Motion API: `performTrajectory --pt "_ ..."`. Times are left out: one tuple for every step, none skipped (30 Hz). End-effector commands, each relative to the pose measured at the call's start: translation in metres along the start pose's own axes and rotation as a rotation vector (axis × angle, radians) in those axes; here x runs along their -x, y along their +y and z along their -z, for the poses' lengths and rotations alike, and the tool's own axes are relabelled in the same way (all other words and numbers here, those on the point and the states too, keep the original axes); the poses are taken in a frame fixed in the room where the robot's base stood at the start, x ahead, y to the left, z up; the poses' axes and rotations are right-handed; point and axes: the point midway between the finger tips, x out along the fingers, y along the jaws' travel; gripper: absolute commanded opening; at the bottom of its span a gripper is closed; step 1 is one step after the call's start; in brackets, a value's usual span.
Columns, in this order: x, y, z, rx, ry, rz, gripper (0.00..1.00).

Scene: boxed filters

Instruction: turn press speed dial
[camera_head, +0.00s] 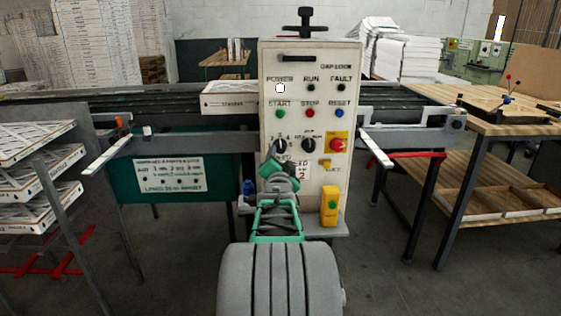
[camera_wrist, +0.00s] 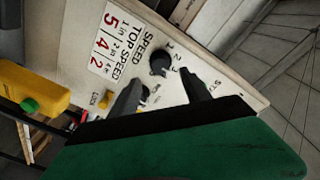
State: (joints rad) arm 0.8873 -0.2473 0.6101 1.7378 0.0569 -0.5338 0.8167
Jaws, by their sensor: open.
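The press speed dial (camera_wrist: 160,62) is a round black knob on the pale control panel (camera_head: 300,62), beside the word SPEED and the numbers 1, 2 and 3 in the wrist view. In the head view, the dial (camera_head: 281,145) sits left of a second black knob (camera_head: 309,144), its lower part and label partly covered by my gripper. My gripper (camera_wrist: 161,80) is open, its two dark fingers one to each side below the dial. I cannot tell whether either finger touches it. The dial's pointer setting is too small to read.
A red stop button (camera_head: 337,145) on yellow is right of the dials. A yellow box with a green button (camera_head: 330,206) stands below. A boxed filter (camera_head: 229,98) lies on the conveyor to the left. A wooden table (camera_head: 500,115) stands right.

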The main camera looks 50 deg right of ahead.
Motion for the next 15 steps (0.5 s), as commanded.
performTrajectory --pt "-0.009 -0.001 0.000 0.001 -0.003 -0.001 0.55" --pt "-0.014 -0.001 0.000 0.002 -0.003 -0.002 0.55" --pt "-0.022 -0.001 0.000 0.002 -0.004 -0.003 0.55" --pt "-0.028 -0.001 0.000 0.003 -0.005 -0.003 0.55" --pt "-0.034 -0.001 0.000 0.003 -0.004 -0.002 0.55" --pt "-0.042 -0.001 0.000 0.004 -0.004 -0.002 0.55" --pt "-0.047 -0.001 -0.001 0.004 -0.005 -0.003 0.55" --pt "-0.052 -0.002 0.000 0.004 -0.004 -0.001 0.55" --pt "-0.057 -0.002 0.000 0.004 -0.004 -0.001 0.55" --pt "-0.060 -0.002 0.000 0.004 -0.004 -0.001 0.55" --pt "-0.063 -0.002 0.000 0.004 -0.005 -0.002 0.55" --pt "-0.065 -0.002 0.000 0.004 -0.005 -0.001 0.55" --pt "-0.066 -0.002 0.000 0.004 -0.005 -0.001 0.55" --pt "-0.067 -0.002 0.000 0.005 -0.005 -0.001 0.55" --pt "-0.067 -0.002 -0.001 0.005 -0.005 -0.001 0.55"
